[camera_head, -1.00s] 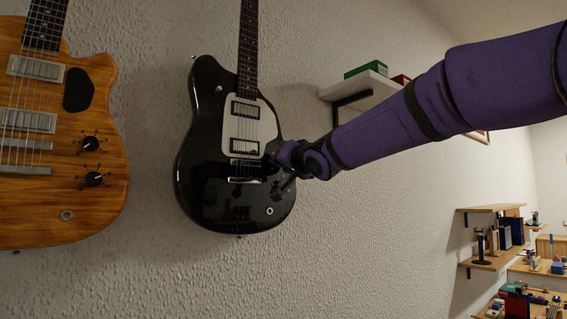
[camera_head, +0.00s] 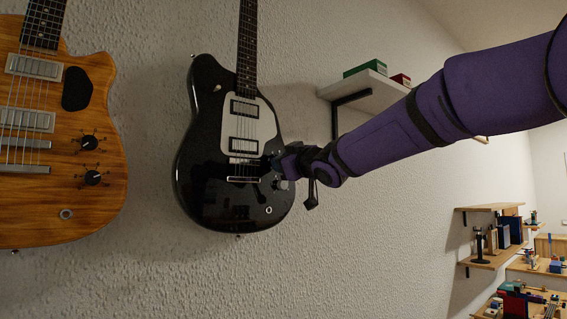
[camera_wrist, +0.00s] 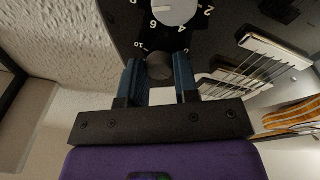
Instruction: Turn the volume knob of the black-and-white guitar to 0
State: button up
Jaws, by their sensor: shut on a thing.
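The black-and-white guitar (camera_head: 215,190) hangs on the wall, black-bodied with a white plate (camera_head: 262,125). In the wrist view my gripper (camera_wrist: 160,70) has its blue fingers shut on a dark round knob (camera_wrist: 160,66), one finger on each side. A "10" shows beside this knob at its upper left. Just above it a pale grey knob (camera_wrist: 172,10) is partly cut off, with white numbers such as 2 and 6 by it. A pale knob also shows in the head view (camera_head: 284,185), below my gripper. The held knob's pointer and its label cannot be made out.
A wooden guitar (camera_head: 60,205) with two black knobs hangs at the left. A white wall shelf (camera_head: 362,88) with boxes is behind my arm. Wooden shelves (camera_head: 490,258) stand at the lower right. The guitar's bridge and strings (camera_wrist: 270,45) lie right of the fingers.

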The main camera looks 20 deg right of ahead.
jog(key=n, duration=0.5)
jog(key=n+g+y, duration=0.1)
jog(key=n, duration=0.4)
jog(key=n+g+y, duration=0.1)
jog(key=n, duration=0.4)
jog(key=shift+w+d+r+n, duration=0.1)
jog(key=shift+d+n, duration=0.15)
jog(key=shift+n, duration=0.05)
jog(key=o, duration=0.9)
jog(key=v, duration=1)
jog(key=shift+s+d, duration=0.15)
jog(key=shift+s, duration=0.2)
